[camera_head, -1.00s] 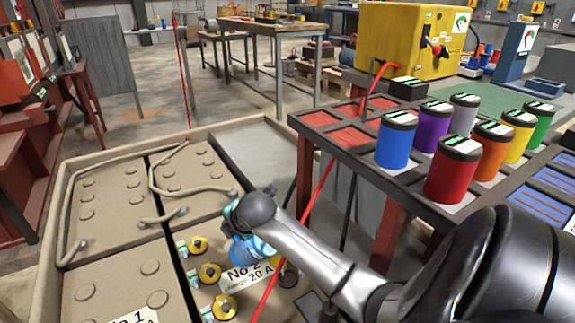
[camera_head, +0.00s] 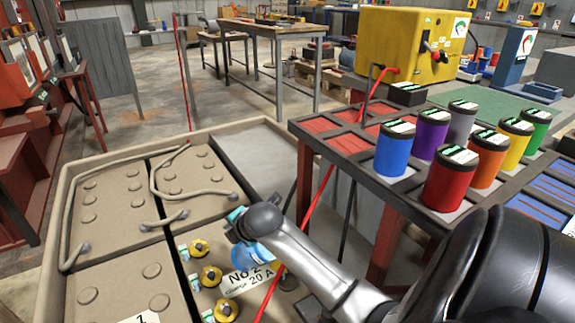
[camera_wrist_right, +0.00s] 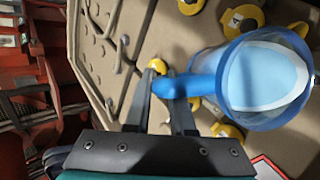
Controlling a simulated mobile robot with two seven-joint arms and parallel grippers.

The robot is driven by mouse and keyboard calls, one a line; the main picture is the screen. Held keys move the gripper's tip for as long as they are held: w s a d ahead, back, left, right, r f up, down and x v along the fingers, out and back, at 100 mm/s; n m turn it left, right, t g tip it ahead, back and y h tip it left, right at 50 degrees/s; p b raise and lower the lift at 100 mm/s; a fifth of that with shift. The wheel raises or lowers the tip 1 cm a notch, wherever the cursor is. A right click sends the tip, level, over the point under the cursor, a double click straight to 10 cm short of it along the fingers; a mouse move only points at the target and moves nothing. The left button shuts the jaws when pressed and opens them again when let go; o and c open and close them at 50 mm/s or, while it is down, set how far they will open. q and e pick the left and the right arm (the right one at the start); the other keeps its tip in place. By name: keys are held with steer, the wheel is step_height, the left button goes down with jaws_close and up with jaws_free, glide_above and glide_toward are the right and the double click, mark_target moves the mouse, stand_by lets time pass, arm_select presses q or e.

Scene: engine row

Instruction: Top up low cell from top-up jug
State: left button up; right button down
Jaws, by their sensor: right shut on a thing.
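My right gripper (camera_wrist_right: 166,88) is shut on the blue handle of the top-up jug (camera_wrist_right: 262,82), a clear blue jug with pale blue inside, seen from above in the right wrist view. In the head view my right gripper (camera_head: 240,226) hides much of the jug (camera_head: 243,256), which is over the battery section labelled No 2, 20 A (camera_head: 247,279). Several yellow caps stand there, such as one cap (camera_head: 211,275), with small teal-and-white pieces beside them. Which cell is low, and how far the jug is tilted, I cannot tell. My left gripper is out of view.
The batteries sit in a beige tray (camera_head: 66,190) with a raised rim. Grey cables lie across the far batteries. To the right, a dark bench (camera_head: 318,128) carries several coloured canisters, including a red one (camera_head: 450,180). A red cable (camera_head: 322,192) hangs near my right arm.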

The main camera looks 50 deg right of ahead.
steer(key=shift+r, duration=0.1)
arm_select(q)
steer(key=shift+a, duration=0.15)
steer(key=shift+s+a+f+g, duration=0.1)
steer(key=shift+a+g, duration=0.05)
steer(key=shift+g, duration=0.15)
arm_select(e)
steer(key=shift+s+d+r+t, duration=0.15)
steer(key=shift+s+r+t, duration=0.05)
steer(key=shift+r+t, duration=0.4)
stand_by(0.9)
